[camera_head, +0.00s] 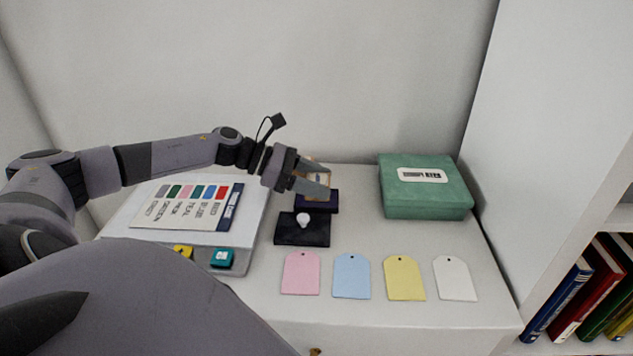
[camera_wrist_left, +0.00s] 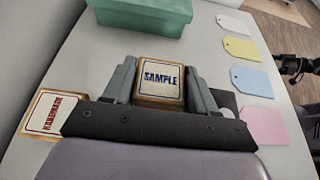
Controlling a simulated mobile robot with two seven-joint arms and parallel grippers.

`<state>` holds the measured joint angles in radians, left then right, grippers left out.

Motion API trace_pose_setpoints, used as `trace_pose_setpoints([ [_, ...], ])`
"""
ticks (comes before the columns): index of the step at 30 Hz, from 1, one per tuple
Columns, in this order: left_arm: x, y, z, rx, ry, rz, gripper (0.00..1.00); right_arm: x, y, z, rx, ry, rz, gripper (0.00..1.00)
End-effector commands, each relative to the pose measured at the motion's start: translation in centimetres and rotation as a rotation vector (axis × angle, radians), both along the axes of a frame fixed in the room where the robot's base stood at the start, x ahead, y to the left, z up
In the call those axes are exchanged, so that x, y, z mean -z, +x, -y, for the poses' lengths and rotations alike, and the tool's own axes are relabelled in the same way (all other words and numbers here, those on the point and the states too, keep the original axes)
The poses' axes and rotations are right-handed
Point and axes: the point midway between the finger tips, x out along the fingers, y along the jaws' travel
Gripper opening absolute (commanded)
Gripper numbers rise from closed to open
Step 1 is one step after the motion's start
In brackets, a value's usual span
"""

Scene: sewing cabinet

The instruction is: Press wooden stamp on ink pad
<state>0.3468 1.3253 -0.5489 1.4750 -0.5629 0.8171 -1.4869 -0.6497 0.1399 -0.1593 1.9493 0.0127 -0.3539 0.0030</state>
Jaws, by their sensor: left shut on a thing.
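My left gripper (camera_head: 318,187) is shut on a wooden stamp (camera_head: 317,177) with a "SAMPLE" label on top. In the left wrist view the stamp (camera_wrist_left: 160,80) sits between the two fingers, label up. A dark purple block (camera_head: 320,207), which looks like the ink pad, is right below the gripper and partly hidden by it. I cannot tell whether the stamp touches it. A flat black piece with a white knob (camera_head: 302,221) lies just in front, possibly the pad's lid. A dark part of my other arm seems to show at the right edge of the left wrist view.
A second stamp labelled "HANDMADE" (camera_wrist_left: 52,115) stands behind the gripper. A green box (camera_head: 425,194) is at the back right. Pink (camera_head: 300,274), blue (camera_head: 351,276), yellow (camera_head: 404,278) and white (camera_head: 455,278) tags lie in front. A color chart (camera_head: 188,206) is left.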

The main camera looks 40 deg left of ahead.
Motion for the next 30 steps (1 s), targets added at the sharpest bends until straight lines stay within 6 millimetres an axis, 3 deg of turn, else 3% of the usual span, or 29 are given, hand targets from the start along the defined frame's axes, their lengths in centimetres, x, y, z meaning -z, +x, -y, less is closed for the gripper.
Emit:
trace_pose_setpoints([
  [30, -5.9, 0.0, 0.0, 0.0, -0.001, 0.002, 0.26, -2.5, 0.0, 0.0, 0.0, 0.0, 0.0, 1.0],
])
